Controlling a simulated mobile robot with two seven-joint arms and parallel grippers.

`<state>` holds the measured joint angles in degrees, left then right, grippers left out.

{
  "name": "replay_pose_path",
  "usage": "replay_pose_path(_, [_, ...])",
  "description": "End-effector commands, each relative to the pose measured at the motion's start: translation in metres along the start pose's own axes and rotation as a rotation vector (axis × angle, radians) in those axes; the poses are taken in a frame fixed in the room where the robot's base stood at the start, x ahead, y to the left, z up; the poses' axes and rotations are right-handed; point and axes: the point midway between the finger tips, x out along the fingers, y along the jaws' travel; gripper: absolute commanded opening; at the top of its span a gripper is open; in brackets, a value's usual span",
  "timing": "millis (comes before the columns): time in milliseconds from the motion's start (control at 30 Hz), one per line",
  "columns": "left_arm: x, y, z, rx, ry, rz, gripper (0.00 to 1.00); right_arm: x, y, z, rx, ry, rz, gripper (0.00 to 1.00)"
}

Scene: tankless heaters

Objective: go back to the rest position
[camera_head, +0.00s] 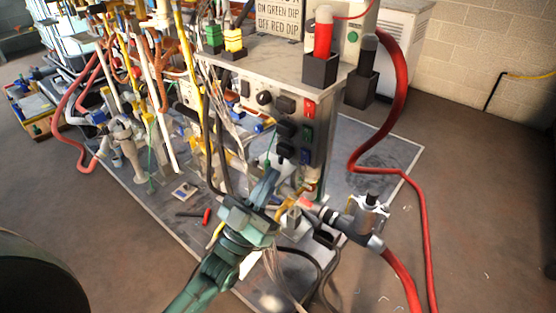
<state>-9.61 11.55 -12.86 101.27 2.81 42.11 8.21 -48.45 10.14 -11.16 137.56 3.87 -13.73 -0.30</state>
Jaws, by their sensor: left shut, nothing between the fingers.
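My left gripper (266,184) is at the end of a green arm that comes in from the bottom, left of centre. It is shut and empty, with its blue-grey fingers pointing up toward the lower front of the control panel (284,122). It overlaps the panel's lower edge in the picture, and I cannot tell how close it is. My right gripper is not in view.
A metal fitting (367,213) with a red hose (405,283) stands right of my left gripper. Dark cables lie below it. Pipes and hoses crowd the left. A red-handled tool (206,216) lies on the grey base plate (172,217). The brown floor (485,215) at right is mostly clear.

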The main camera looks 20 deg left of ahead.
Motion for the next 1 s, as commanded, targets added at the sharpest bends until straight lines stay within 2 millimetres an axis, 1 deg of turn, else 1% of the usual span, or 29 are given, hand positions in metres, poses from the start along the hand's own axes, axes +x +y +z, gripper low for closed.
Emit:
replay_pose_path(33, [-0.006,0.000,0.002,0.000,-0.002,0.000,0.00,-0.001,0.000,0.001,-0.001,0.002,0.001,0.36])
replay_pose_path(200, [-0.015,0.000,0.003,0.000,0.001,0.000,0.00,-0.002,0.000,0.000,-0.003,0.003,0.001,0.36])
replay_pose_path(667, [-0.015,0.000,0.003,0.001,0.000,0.000,0.00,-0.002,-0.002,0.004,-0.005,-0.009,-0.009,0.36])
replay_pose_path(767, [-0.019,0.002,0.004,-0.002,-0.030,-0.006,0.00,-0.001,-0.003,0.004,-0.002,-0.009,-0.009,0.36])
replay_pose_path(867, [-0.034,0.010,0.007,-0.010,-0.137,-0.030,0.00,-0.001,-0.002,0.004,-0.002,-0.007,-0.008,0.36])
replay_pose_path(1000, [-0.071,0.027,0.010,-0.026,-0.390,-0.072,0.00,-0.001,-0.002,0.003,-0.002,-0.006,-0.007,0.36])
